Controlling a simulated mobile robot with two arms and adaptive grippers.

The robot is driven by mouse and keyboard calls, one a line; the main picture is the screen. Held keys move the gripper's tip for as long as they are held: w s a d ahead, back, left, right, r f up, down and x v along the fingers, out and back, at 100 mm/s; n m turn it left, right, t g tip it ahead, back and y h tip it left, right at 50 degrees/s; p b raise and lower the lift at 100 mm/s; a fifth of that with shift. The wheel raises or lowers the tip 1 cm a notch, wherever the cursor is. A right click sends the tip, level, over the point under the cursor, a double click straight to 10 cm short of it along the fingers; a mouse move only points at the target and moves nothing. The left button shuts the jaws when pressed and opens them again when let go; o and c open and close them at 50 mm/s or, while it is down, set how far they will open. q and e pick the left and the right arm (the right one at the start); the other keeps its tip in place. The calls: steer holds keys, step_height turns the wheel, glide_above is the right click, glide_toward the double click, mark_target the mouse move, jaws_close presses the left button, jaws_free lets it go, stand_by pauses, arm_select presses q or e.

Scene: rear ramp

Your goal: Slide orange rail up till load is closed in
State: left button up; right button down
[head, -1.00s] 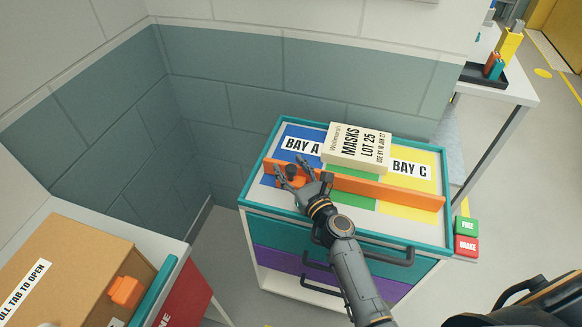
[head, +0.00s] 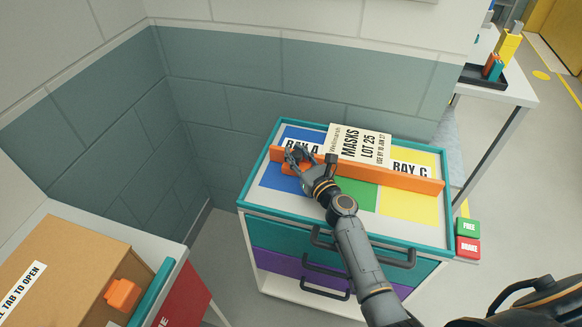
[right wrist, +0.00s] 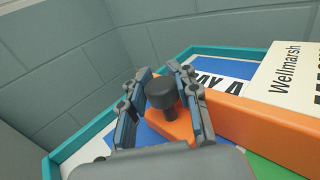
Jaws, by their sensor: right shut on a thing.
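The orange rail (head: 392,178) lies across the teal-rimmed cart top (head: 440,222). It stands in front of a cream box marked MASKS LOT 25 (head: 361,146) and hides its lower edge. I cannot tell whether rail and box touch. The box sits at the back, between the partly covered BAY A and BAY C labels. My right gripper (head: 298,153) is at the rail's left end. In the right wrist view its fingers (right wrist: 158,70) are shut on the black knob (right wrist: 162,92) on the rail's orange block. My left gripper is out of view.
A green FREE block (head: 468,226) and a red BRAKE block (head: 467,247) are at the cart's right corner. Grey walls stand behind and left. A cardboard box (head: 62,262) is on a surface at lower left. The coloured area in front of the rail is bare.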

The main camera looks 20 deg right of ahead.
steer(key=shift+w+d, duration=0.55)
steer(key=c, duration=1)
jaws_free()
steer(key=shift+s, duration=0.1)
steer(key=shift+s, duration=0.2)
steer(key=s, duration=0.3)
steer(key=s+d, duration=0.1)
steer(key=s, duration=0.3)
steer(key=s+d, duration=0.1)
steer(key=s, duration=0.3)
steer(key=shift+s+d, duration=0.15)
steer(key=shift+s, duration=0.1)
